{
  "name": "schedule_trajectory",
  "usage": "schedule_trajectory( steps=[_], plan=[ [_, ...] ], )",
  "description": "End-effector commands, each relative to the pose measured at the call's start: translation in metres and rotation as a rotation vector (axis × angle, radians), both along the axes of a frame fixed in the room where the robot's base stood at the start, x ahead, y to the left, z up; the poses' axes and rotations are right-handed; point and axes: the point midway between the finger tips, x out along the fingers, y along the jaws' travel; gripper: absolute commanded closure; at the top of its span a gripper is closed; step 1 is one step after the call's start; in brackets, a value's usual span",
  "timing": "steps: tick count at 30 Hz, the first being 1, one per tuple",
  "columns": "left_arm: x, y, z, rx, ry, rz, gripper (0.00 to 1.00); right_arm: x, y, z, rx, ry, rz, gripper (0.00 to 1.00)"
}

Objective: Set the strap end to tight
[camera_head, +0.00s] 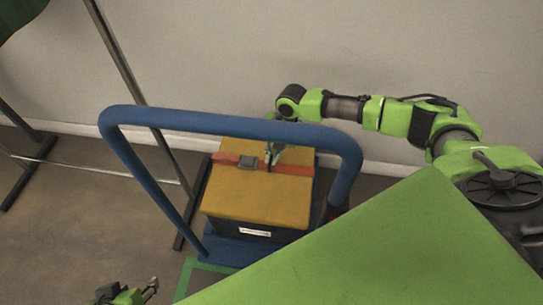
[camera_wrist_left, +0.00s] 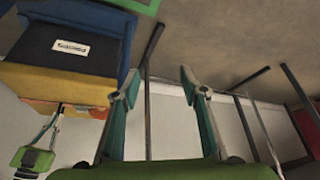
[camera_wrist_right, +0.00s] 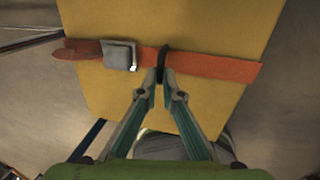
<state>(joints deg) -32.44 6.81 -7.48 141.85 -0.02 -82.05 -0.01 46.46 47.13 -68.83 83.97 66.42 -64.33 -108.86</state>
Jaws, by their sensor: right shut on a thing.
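An orange-red strap (camera_head: 295,169) runs across the top of a yellow-topped box (camera_head: 255,197); it also shows in the right wrist view (camera_wrist_right: 218,66). A grey buckle (camera_wrist_right: 119,55) sits on the strap, with a short length of strap beyond it to the left. A narrow black piece (camera_wrist_right: 165,58), seemingly the strap end, crosses the strap right of the buckle. My right gripper (camera_wrist_right: 166,84) is shut on this black piece, its fingertips close together at the strap's near edge. My left gripper (camera_wrist_left: 161,76) is open and empty, low and left of the box in the head view (camera_head: 127,292).
The box stands on a cart with a blue tubular handle (camera_head: 230,123) arching in front of my right gripper. A green surface (camera_head: 400,250) fills the lower right. A metal rack (camera_head: 125,70) stands at left. The wall is close behind the box.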

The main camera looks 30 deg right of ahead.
Motion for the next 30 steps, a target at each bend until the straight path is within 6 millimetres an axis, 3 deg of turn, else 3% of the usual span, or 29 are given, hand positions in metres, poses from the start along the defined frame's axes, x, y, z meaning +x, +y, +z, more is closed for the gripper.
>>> schedule_trajectory(
  steps=[6,18,30],
  plan=[
    [-0.036,0.01,0.004,0.031,0.162,0.012,0.6,-0.027,-0.035,0.006,-0.006,0.01,-0.006,1.0],
    [-0.024,0.007,-0.069,0.034,0.199,0.006,0.6,-0.057,-0.076,0.001,-0.004,0.006,-0.003,1.0],
    [-0.024,0.007,-0.08,0.034,0.201,0.005,0.6,-0.06,-0.081,0.0,-0.005,0.003,-0.001,1.0]
  ],
)
